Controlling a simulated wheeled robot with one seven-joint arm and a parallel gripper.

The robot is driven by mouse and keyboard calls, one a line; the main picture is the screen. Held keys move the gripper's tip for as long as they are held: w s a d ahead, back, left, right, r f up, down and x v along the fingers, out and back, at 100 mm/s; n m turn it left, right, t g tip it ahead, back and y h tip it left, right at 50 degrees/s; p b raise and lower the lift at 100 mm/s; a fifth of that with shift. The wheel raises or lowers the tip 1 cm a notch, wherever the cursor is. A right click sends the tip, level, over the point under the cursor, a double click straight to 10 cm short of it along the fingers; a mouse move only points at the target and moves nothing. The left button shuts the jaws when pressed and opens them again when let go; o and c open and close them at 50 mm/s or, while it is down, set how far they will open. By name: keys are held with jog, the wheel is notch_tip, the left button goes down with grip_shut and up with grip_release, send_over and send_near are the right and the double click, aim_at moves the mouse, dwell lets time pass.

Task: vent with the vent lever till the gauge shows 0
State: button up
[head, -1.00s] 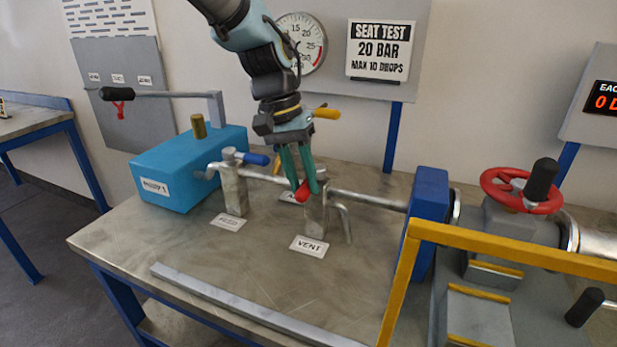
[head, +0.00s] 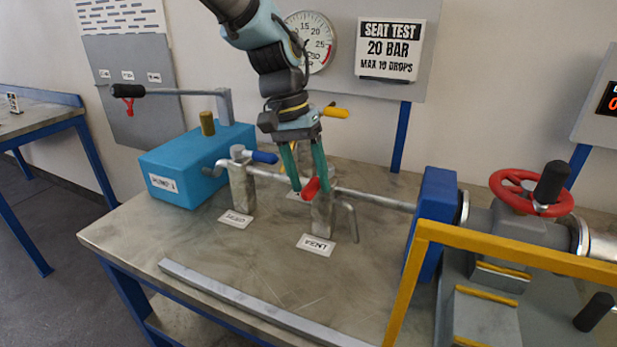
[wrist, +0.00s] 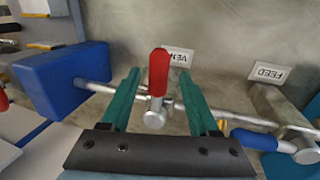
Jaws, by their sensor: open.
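The red vent lever (head: 311,189) sits on top of the vent valve post (head: 322,214), behind the VENT label (head: 316,245). In the wrist view the red lever (wrist: 158,72) points up the picture toward the VENT label. My gripper (head: 308,188) is open over the vent valve, with its green fingers on either side of the lever; the wrist view shows clear gaps between the lever and both fingers (wrist: 160,95). The round gauge (head: 309,42) is on the wall panel, partly covered by my arm; its needle reading cannot be made out.
The feed valve with a blue lever (head: 264,157) stands left of the vent valve. A blue pump (head: 180,175) with a long handle is further left. A yellow lever (head: 336,113) is behind my gripper. A yellow rail (head: 520,250) and red handwheel (head: 530,193) are at right.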

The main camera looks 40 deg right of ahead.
jog(key=b+v, duration=0.2)
jog(key=v, duration=0.9)
jog(key=shift+f, duration=0.1)
jog(key=w+a+f+n+t, duration=0.1)
jog(key=w+a+f+n, duration=0.25)
jog(key=w+a, duration=0.45)
jog(key=w+a+f+n+t, duration=0.1)
jog(key=w+a+f+n, duration=0.1)
jog(key=w+a+f, duration=0.55)
jog(key=s+a+f+n+t, duration=0.1)
jog(key=a+f+n, duration=0.1)
jog(key=a, duration=1.1)
jog(key=s+a+f+n+t, duration=0.1)
jog(key=a+f+n, duration=0.2)
jog(key=a, duration=1.1)
jog(key=shift+s+n+y, duration=0.35)
jog(key=shift+n+y, duration=0.05)
jog(key=shift+n, duration=0.65)
jog(key=shift+a, duration=0.15)
dwell(1.3)
